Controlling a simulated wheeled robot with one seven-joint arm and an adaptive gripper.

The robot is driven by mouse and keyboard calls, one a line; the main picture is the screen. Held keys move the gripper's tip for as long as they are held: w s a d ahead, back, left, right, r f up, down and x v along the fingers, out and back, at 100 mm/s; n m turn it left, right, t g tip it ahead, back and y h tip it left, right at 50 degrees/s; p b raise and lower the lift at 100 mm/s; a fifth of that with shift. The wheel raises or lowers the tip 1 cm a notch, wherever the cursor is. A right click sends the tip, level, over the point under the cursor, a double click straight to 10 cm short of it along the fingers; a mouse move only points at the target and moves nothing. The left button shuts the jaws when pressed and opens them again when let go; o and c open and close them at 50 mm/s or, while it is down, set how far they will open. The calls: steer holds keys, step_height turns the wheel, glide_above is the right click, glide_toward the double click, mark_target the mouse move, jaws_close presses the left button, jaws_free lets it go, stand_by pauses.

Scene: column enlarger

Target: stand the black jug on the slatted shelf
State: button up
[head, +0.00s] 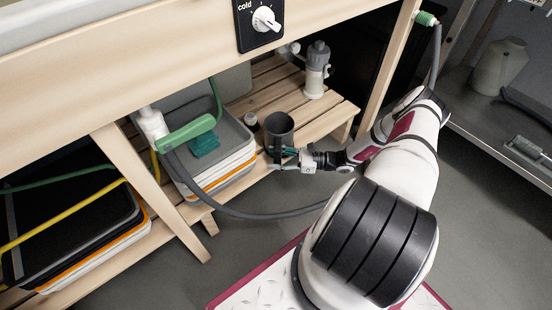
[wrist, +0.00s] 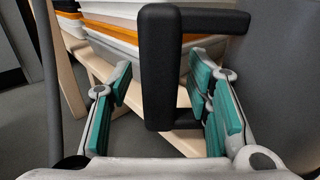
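The black jug (head: 279,128) is upright at the front of the slatted shelf (head: 325,118) in the head view. Whether its base touches the slats is hidden behind my gripper. My gripper (head: 277,158) is at the jug's near side. In the wrist view the jug's black handle (wrist: 158,75) is between my teal fingers (wrist: 163,92), with the dark grey body (wrist: 285,85) at the right. The fingers are spread, with a clear gap between the left finger and the handle.
A stack of trays (head: 222,165) stands left of the jug, with a green-handled hose (head: 185,134) over it. A grey-white bottle (head: 317,72) stands at the back of the shelf, and a small white-capped item (head: 250,119) near the jug. A wooden leg (head: 388,75) rises at right.

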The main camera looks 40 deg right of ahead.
stand_by(0.5)
steer(key=v, duration=0.8)
stand_by(1.4)
stand_by(0.4)
steer(key=v, duration=1.2)
